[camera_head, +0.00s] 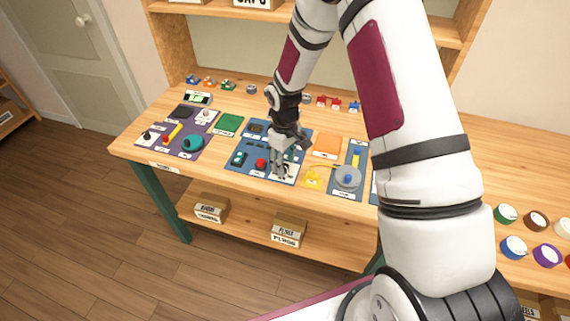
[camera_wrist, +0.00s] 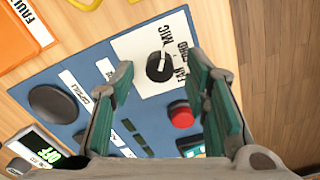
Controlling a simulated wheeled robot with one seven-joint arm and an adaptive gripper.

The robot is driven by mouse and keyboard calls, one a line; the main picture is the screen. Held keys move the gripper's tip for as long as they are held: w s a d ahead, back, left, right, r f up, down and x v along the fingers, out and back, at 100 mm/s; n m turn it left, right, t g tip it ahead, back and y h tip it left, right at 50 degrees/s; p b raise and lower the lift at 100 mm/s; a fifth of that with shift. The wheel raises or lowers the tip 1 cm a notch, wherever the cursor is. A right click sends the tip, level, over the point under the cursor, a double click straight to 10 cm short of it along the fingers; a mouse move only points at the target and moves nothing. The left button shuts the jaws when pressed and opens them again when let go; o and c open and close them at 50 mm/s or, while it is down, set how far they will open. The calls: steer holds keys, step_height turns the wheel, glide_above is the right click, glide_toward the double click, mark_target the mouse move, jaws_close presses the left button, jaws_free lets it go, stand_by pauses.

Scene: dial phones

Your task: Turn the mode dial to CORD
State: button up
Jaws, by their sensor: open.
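The mode dial (camera_wrist: 159,68) is a round black knob with a white pointer line, on a white plate (camera_wrist: 135,48). Small labels beside it appear to read MIC, CORD and FAN. The pointer runs towards the top of the wrist view, seemingly nearest MIC. My gripper (camera_wrist: 160,64) is open and empty, with its green-padded fingers to either side of the dial in that view. I cannot tell its height above the plate. In the head view my gripper (camera_head: 281,174) is over the front right of the blue panel (camera_head: 232,165) and largely hides the dial.
A red button (camera_wrist: 181,114) sits beside the dial, close to the right finger. A larger black knob (camera_wrist: 53,104) and a lit green display (camera_wrist: 35,147) are to the left. An orange panel (camera_head: 327,146) and a purple panel (camera_head: 165,149) flank the blue one on the wooden table.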

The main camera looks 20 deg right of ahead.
steer(key=shift+f, duration=0.8)
steer(key=shift+c, duration=0.6)
jaws_close()
steer(key=shift+m, duration=0.3)
steer(key=m+b, duration=0.1)
steer(key=m, duration=0.4)
steer(key=shift+m+b, duration=0.4)
steer(key=shift+m, duration=2.2)
